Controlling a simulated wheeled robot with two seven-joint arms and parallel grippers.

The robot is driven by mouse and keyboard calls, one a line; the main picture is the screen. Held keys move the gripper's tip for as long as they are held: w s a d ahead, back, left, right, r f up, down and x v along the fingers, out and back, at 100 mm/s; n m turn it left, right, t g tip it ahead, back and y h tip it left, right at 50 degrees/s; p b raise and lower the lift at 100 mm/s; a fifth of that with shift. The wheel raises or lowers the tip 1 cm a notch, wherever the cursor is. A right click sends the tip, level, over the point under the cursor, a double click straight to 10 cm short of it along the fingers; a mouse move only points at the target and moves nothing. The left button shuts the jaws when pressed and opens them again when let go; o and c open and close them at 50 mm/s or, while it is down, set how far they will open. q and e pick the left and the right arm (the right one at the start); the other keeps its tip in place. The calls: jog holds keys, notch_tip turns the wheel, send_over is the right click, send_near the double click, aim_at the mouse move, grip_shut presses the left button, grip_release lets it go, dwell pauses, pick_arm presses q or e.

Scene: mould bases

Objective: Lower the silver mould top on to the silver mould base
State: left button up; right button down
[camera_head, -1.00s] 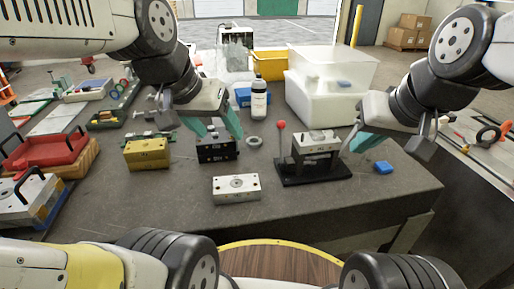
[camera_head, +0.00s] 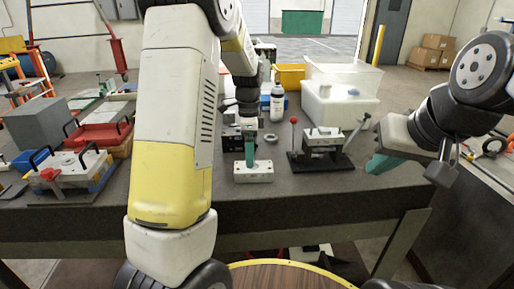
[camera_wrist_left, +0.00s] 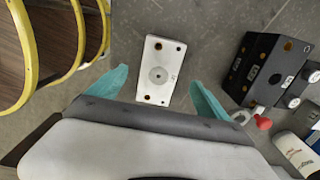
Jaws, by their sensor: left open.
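A silver rectangular mould block (camera_head: 253,172) with a round centre ring and corner holes lies flat near the table's front edge. It also shows in the left wrist view (camera_wrist_left: 160,68), lying between the lines of the two fingers. A second silver block (camera_head: 322,137) sits on a black stand to its right; I cannot tell which is top or base. My left gripper (camera_head: 249,150) is just above the first block, pointing down; in the left wrist view its teal fingers (camera_wrist_left: 160,90) are spread and empty. My right gripper (camera_head: 380,163) hangs right of the stand; its opening is unclear.
A black mould block (camera_wrist_left: 268,68) stands just beyond the silver one. A red-knobbed lever (camera_head: 293,122) rises beside the stand. The front right tabletop is clear.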

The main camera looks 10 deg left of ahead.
aim_at(254, 171)
pick_arm(q)
notch_tip(254, 171, down, 8)
jog(key=shift+r, duration=0.2)
dwell(0.3)
grip_shut()
jog(key=shift+r, duration=0.1)
jog(key=shift+r, duration=0.1)
jog(key=shift+r, duration=1.35)
